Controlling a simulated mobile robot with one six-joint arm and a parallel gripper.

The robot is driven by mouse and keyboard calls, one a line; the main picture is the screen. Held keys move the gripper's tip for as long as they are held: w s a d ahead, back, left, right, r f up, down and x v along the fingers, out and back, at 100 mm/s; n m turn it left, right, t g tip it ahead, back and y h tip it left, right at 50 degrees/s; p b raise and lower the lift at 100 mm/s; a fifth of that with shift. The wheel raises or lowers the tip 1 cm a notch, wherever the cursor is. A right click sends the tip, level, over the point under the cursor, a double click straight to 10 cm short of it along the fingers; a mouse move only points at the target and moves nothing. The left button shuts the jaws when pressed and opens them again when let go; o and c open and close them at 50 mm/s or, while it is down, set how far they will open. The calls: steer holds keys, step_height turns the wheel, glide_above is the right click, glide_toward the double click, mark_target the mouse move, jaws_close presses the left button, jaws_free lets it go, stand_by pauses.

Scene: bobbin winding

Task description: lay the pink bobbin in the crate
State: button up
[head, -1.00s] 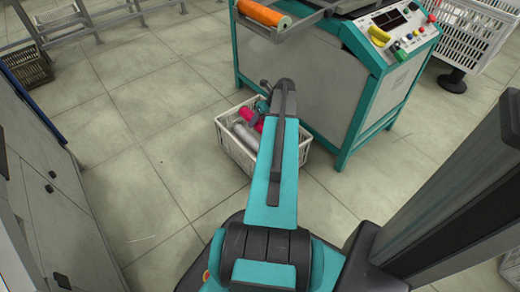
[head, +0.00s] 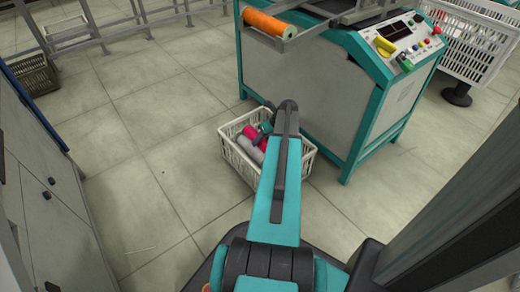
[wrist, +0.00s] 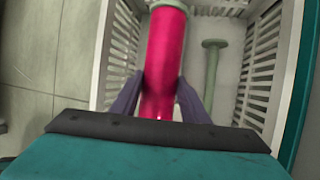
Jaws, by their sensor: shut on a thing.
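The pink bobbin (wrist: 164,55) is between the two fingers of my gripper (wrist: 160,98), which is shut on it. In the wrist view it lies lengthwise over the inside of the white crate (wrist: 101,55), its far end near the crate's end wall. In the head view the pink bobbin (head: 251,133) shows inside the outline of the crate (head: 238,166), partly hidden by my arm and gripper (head: 264,129). I cannot tell whether it touches the crate floor.
A pale grey-green bobbin (wrist: 212,72) lies in the crate, right of the pink one. The teal machine (head: 300,95) stands close behind the crate, with an orange bobbin (head: 275,22) on its rack. Grey cabinets (head: 50,200) stand at left. Floor is clear between.

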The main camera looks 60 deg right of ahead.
step_height(320, 180, down, 5)
steer(key=shift+r+b, duration=0.15)
steer(key=shift+b, duration=0.95)
steer(key=shift+f+p, duration=0.45)
steer(key=shift+f, duration=0.15)
steer(key=o, duration=1.1)
steer(key=shift+o, duration=0.2)
steer(key=shift+r, duration=0.15)
